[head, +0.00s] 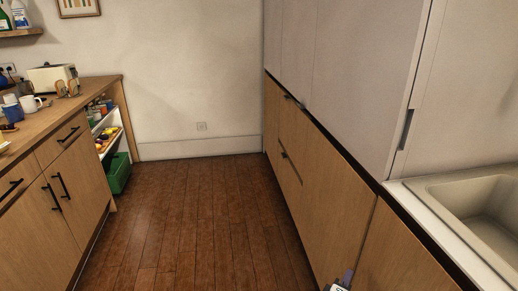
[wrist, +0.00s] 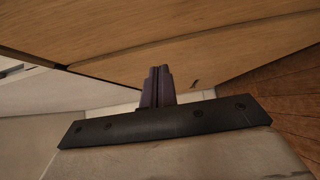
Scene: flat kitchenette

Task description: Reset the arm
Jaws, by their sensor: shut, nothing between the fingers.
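My gripper (wrist: 160,72) shows in the wrist view with its two dark fingers together, shut and empty. The fingers point toward a wooden cabinet front (wrist: 180,55) that fills much of the upper part of that view; I cannot tell the exact gap. In the head view only a small piece of my arm's end shows at the bottom edge, close to the right-hand cabinets; the rest of the arm is out of the picture.
Wooden cabinets (head: 330,215) with tall grey doors (head: 360,70) and a sink (head: 480,205) line the right. A wooden counter (head: 95,90) with a toaster (head: 52,78) and mugs stands left, beside shelves and a green crate (head: 118,173). The brown floor (head: 195,225) between is clear.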

